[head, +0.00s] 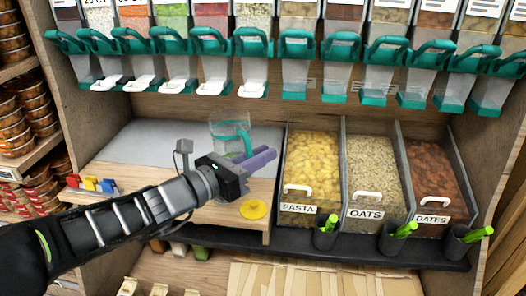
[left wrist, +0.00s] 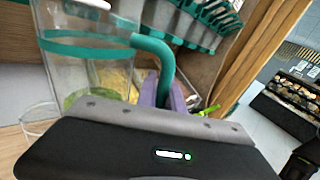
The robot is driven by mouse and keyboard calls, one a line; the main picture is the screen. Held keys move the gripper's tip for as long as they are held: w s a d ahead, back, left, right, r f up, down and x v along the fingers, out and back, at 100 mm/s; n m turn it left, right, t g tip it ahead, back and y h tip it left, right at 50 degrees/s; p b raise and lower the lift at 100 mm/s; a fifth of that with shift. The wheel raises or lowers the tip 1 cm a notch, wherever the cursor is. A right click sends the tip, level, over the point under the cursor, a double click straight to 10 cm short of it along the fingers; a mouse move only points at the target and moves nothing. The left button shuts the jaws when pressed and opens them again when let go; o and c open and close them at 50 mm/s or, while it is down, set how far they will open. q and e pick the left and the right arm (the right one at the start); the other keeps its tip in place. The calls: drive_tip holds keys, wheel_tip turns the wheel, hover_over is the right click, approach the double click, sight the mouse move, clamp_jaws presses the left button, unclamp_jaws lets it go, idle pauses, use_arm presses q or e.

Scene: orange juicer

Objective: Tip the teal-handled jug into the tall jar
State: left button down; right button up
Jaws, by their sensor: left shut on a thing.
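The clear jug with a teal band and teal handle (head: 231,131) is above the wooden counter at the left of the bins. It also fills the upper left of the left wrist view (left wrist: 85,65), with something green low in it or seen through it. My left gripper (head: 257,159) has purple fingers and is shut on the jug's handle; the fingers also show in the left wrist view (left wrist: 164,95). A clear curved rim shows at the lower left of the left wrist view; I cannot tell whether it belongs to the tall jar.
Bins of pasta (head: 312,165), oats (head: 371,170) and dates (head: 433,175) stand to the right. Teal-handled dispensers (head: 253,45) hang above. A yellow disc (head: 254,210) lies near the counter's front edge. Small coloured pieces (head: 92,184) lie at the left.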

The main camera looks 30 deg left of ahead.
sight(234, 116)
use_arm(q)
drive_tip(key=a+r+n+g+p, duration=0.1)
drive_tip(key=n+p, duration=0.2)
drive_tip(key=p, duration=0.3)
drive_tip(key=w+a+r+n+p, duration=0.1)
drive_tip(key=r+n+p, duration=0.1)
drive_tip(key=n+p, duration=0.2)
drive_tip(key=w+a+r+n+g+h+p, duration=0.1)
drive_tip(key=n+p, duration=0.2)
drive_tip(key=p, duration=0.7)
drive_tip(key=shift+w+a+r+n+g, duration=0.15)
drive_tip(key=shift+a+r+n+g, duration=0.15)
drive_tip(key=shift+a+r+n, duration=0.1)
drive_tip(key=a+n+p, duration=0.1)
drive_tip(key=w+a+f+n+p, duration=0.1)
drive_tip(key=p, duration=0.1)
drive_tip(key=a+n+h+p, duration=0.1)
drive_tip(key=p, duration=0.1)
drive_tip(key=shift+w+f, duration=0.4)
drive_tip(key=p, duration=0.1)
drive_tip(key=w+a+n+p, duration=0.1)
drive_tip(key=shift+a+r+g+h+p, duration=0.2)
drive_tip(key=shift+r+g+h+p, duration=0.1)
drive_tip(key=shift+r+g+p, duration=0.1)
drive_tip(key=shift+w+a+r+n+p, duration=0.1)
drive_tip(key=shift+w+a+n+p, duration=0.35)
drive_tip(key=shift+a+n+p, duration=0.5)
drive_tip(key=shift+d, duration=0.2)
